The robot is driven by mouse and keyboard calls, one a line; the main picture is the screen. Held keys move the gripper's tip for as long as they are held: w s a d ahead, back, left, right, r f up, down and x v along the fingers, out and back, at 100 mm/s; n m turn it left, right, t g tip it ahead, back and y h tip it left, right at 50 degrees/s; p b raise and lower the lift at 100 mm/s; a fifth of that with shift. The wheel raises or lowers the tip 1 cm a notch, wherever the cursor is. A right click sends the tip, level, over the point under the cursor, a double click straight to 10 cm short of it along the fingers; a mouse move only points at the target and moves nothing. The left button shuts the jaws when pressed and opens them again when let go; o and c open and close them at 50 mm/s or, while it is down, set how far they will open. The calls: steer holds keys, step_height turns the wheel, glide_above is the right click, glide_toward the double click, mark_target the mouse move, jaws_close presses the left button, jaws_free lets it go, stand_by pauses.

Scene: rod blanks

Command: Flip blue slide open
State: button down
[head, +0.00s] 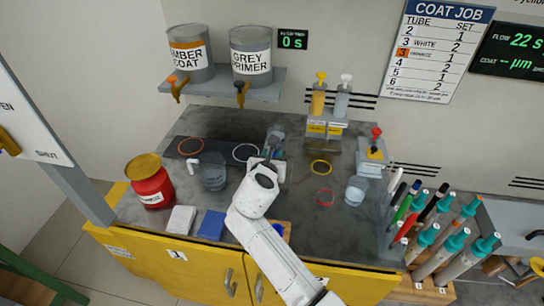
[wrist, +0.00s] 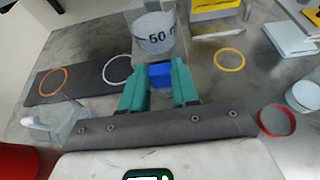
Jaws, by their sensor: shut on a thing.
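My gripper (wrist: 159,82) has teal fingers closed on a small blue block (wrist: 160,70), in the wrist view. A clear cup marked "50" (wrist: 154,36) is just beyond the block. I cannot tell whether the block is joined to the cup. In the head view my gripper (head: 272,153) is over the middle of the grey bench, and the cup (head: 275,133) shows just past it. My white wrist hides most of the block there. No part is clearly marked as the blue slide, and I cannot tell whether the held block is it.
A clear jug (head: 213,172) and a red jar (head: 150,182) stand to the left. A white block (head: 181,219) and a blue pad (head: 211,224) lie at the front edge. Taps hang under the shelf (head: 222,88). Pens and tubes (head: 437,235) crowd the right.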

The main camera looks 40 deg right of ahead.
steer(key=shift+s+a+f+p, duration=0.1)
steer(key=shift+s+a+p, duration=1)
steer(key=shift+p, duration=0.05)
steer(key=c, duration=0.8)
jaws_free()
steer(key=shift+a, duration=0.1)
steer(key=shift+c, duration=0.2)
steer(key=v, duration=1.1)
